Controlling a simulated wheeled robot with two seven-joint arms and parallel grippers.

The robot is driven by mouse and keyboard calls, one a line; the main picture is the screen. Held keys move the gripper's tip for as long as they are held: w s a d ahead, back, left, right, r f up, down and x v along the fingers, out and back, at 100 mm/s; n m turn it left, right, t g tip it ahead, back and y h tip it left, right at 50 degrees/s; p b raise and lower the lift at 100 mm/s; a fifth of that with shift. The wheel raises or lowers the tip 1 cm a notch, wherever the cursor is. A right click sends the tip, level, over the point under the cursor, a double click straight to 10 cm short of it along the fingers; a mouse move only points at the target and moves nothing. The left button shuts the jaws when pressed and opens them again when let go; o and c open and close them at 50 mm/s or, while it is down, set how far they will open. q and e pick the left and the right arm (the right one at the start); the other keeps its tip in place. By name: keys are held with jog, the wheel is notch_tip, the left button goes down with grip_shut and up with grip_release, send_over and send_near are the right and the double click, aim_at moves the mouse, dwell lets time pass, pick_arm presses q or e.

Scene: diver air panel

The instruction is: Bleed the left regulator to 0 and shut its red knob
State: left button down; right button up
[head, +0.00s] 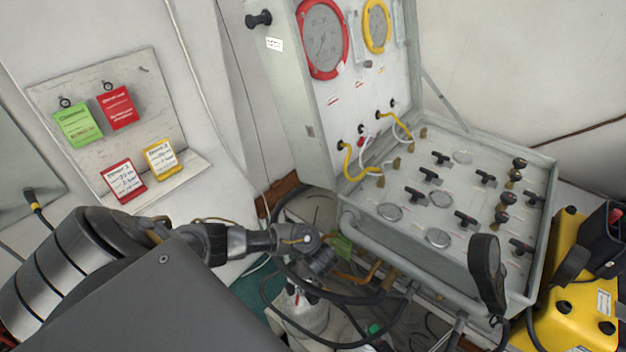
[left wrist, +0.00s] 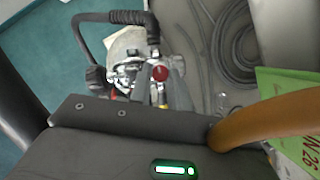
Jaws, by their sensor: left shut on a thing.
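My left gripper (head: 318,275) reaches down in front of the air panel case (head: 372,240), over a pale cylinder (head: 302,318) with a metal regulator on top. In the left wrist view, the red knob (left wrist: 160,73) sits at the tips of my left gripper (left wrist: 162,88), which is shut on it. The metal regulator body (left wrist: 125,77) lies just left of the knob, partly hidden by the fingers and a black hose. The regulator's gauge reading cannot be made out. My right gripper is in neither view.
Black hoses (head: 350,298) loop around the cylinders. A green tag (left wrist: 290,110) and a thick orange hose (left wrist: 262,120) are close to my left wrist. A yellow case (head: 568,290) stands at right. A board with tags (head: 60,90) hangs on the left wall.

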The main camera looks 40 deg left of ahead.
pick_arm(q)
jog(key=shift+d+n+g+p, duration=0.1)
jog(key=shift+n+g+p, duration=0.2)
jog(key=shift+n+p, duration=0.5)
jog(key=c, duration=1.3)
grip_release()
jog(key=p+v, duration=0.2)
jog(key=v, duration=0.3)
jog(key=shift+w+d+p, duration=0.1)
jog(key=shift+p, duration=0.25)
jog(key=shift+v, duration=2.9)
